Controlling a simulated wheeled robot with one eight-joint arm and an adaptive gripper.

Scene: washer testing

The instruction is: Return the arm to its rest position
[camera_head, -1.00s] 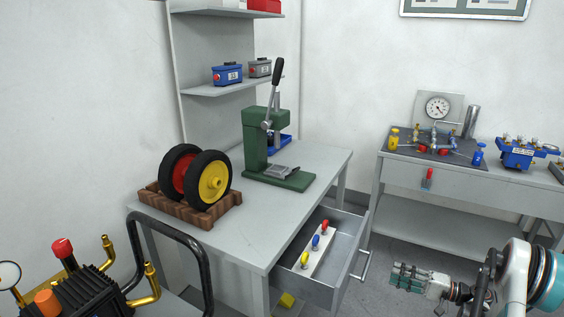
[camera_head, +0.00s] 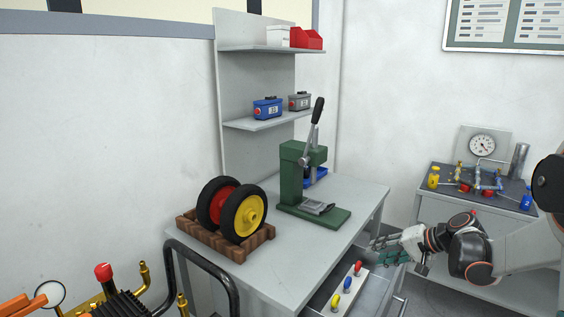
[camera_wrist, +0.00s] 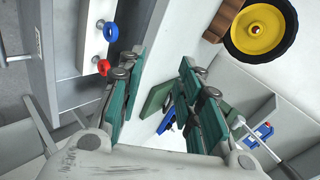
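My gripper (camera_head: 384,251) hangs at the right of the head view, over the right side of the open drawer (camera_head: 375,292), with my arm reaching in from the right edge. In the wrist view its two green-padded fingers (camera_wrist: 158,100) stand apart, with nothing between them but the background behind. The drawer holds a white strip (camera_head: 346,294) with red, blue and yellow handled pieces. In the wrist view the strip (camera_wrist: 93,35) shows at upper left, apart from the fingers.
The desk (camera_head: 275,268) bears a green lever press (camera_head: 292,175) and wheels (camera_head: 243,215) in a wooden cradle (camera_head: 238,252). A shelf (camera_head: 265,122) with boxes stands behind. A side table (camera_head: 435,213) with a gauge (camera_head: 482,145) is at the right. A black tubular frame (camera_head: 205,263) is in front.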

